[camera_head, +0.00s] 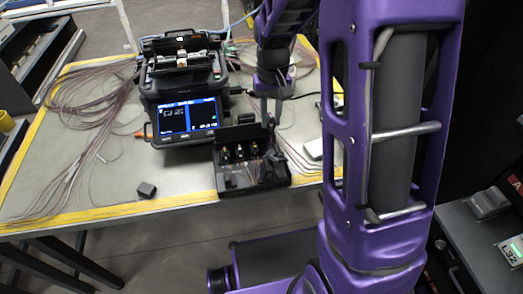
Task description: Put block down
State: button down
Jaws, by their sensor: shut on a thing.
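My gripper (264,118) points down at the right of the splicer, just behind the black tool tray. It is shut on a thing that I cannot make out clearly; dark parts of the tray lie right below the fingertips. A small dark grey block (147,190) lies on the table near its front edge, well to the left of my gripper and apart from it. Whether the held thing is a similar block cannot be told.
The black fusion splicer (186,87) with a lit screen stands mid-table. The black tray (232,180) with small fittings sits at the front edge. Loose fibre cables (92,92) spread left and right. The yellow-edged table (110,185) has bare room at front left.

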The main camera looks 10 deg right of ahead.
aim_at(270, 153)
notch_tip(270, 153, down, 10)
jog(key=shift+r+b, duration=0.1)
jog(key=shift+b, duration=0.6)
jog(key=shift+s+f+b, duration=0.25)
jog(key=shift+f+b, duration=0.25)
jog(key=shift+f, duration=0.2)
jog(key=c, duration=0.9)
grip_release()
jog(key=shift+c, duration=0.2)
jog(key=r+p, duration=0.1)
jog(key=r, duration=0.8)
jog(key=r+p, duration=0.1)
jog(key=r, duration=0.3)
jog(key=shift+w+r+p, duration=0.2)
jog(key=shift+w+p, duration=0.05)
jog(key=shift+p, duration=0.1)
